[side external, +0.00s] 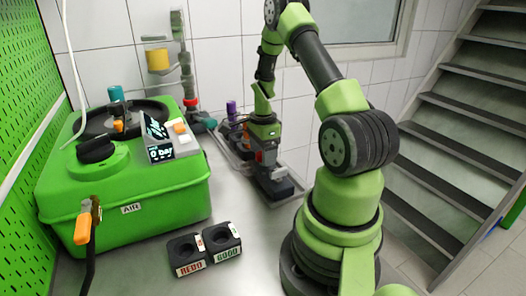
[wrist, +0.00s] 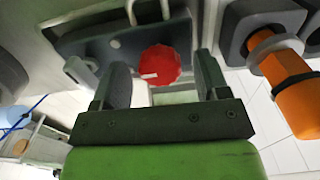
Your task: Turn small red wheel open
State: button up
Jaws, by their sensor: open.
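The small red wheel (wrist: 159,64) is a scalloped red knob with a white mark on its left side, on a dark grey plate (wrist: 95,45) in the wrist view. My gripper (wrist: 162,84) is open, its two dark fingers standing left and right of the wheel with a gap on both sides. The wheel shows beyond and between the fingers; whether they overlap it in depth I cannot tell. In the side view my gripper (side external: 262,146) is low at the unit by the back wall. A small red spot shows there, but the wheel is not clear.
An orange-handled part (wrist: 290,90) stands close right of my gripper. The green pump box (side external: 130,165), labelled AIR, stands on the left with a small display (side external: 159,138). Two black blocks (side external: 205,249) marked REDO and GOOD lie in front. The bench between is mostly clear.

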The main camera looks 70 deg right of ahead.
jog(key=c, duration=0.9)
jog(key=shift+n, duration=0.4)
jog(key=n, duration=0.3)
jog(key=shift+n, duration=0.4)
jog(key=n, duration=1.3)
jog(key=shift+n, duration=0.3)
